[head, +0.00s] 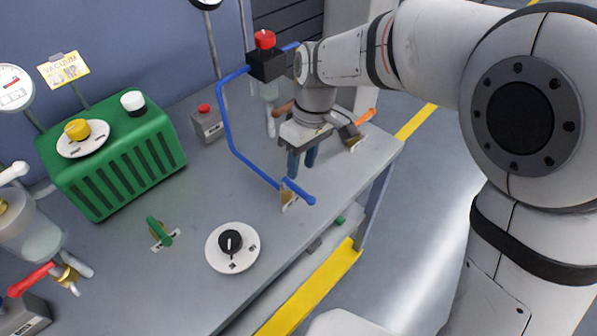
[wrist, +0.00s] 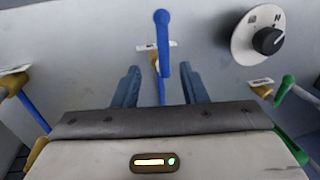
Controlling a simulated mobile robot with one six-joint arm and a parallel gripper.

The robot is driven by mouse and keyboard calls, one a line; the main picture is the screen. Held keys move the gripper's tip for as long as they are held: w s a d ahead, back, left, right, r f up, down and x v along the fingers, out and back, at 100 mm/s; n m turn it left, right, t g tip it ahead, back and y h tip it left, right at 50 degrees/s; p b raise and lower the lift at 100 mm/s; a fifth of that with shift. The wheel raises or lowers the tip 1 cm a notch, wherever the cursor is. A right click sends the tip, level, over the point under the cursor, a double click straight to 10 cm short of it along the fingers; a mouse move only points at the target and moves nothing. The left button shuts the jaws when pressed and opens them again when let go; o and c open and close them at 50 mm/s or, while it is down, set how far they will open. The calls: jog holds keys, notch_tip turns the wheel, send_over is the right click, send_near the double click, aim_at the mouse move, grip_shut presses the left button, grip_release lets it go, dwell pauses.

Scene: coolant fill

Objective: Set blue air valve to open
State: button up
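The blue air valve has a blue lever handle (head: 299,192) on a brass body (head: 288,201) near the front edge of the bench. A blue pipe (head: 232,130) runs down to it. In the wrist view the handle (wrist: 163,40) points away from me, roughly in line with the pipe below it. My gripper (head: 301,164) hangs above the bench, behind the valve in the head view. Its two blue fingers are apart with nothing gripped. In the wrist view the handle lies ahead of the gap between the fingertips (wrist: 161,72), apart from both.
A round dial with a black knob (head: 230,243) and a green-handled valve (head: 160,232) sit left of the blue valve. A black block with a red button (head: 265,53) stands behind my gripper. An orange handle (head: 366,117) is at the right. A green machine (head: 115,155) stands farther left.

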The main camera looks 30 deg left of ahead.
jog(key=r, duration=0.2)
jog(key=shift+w+d+r, duration=0.1)
jog(key=shift+w+r, duration=0.2)
jog(key=shift+r, duration=0.1)
jog(key=w+d+r+m+t, duration=0.1)
jog(key=d+r+m, duration=0.15)
jog(key=d, duration=0.65)
jog(key=w+d+r+m+t, duration=0.1)
jog(key=d+m, duration=0.3)
jog(key=d, duration=0.5)
jog(key=s+d+m+t, duration=0.1)
jog(key=s+d+m, duration=0.1)
jog(key=d, duration=0.3)
jog(key=s+d+m+p, duration=0.1)
jog(key=s+d+m, duration=0.2)
jog(key=d, duration=0.3)
jog(key=s+d+m+t, duration=0.1)
jog(key=s+d+m, duration=0.1)
jog(key=d, duration=0.4)
jog(key=shift+s+d+f+m+t+h, duration=0.15)
jog(key=shift+s+f+m+t+h, duration=0.2)
jog(key=shift+m, duration=0.3)
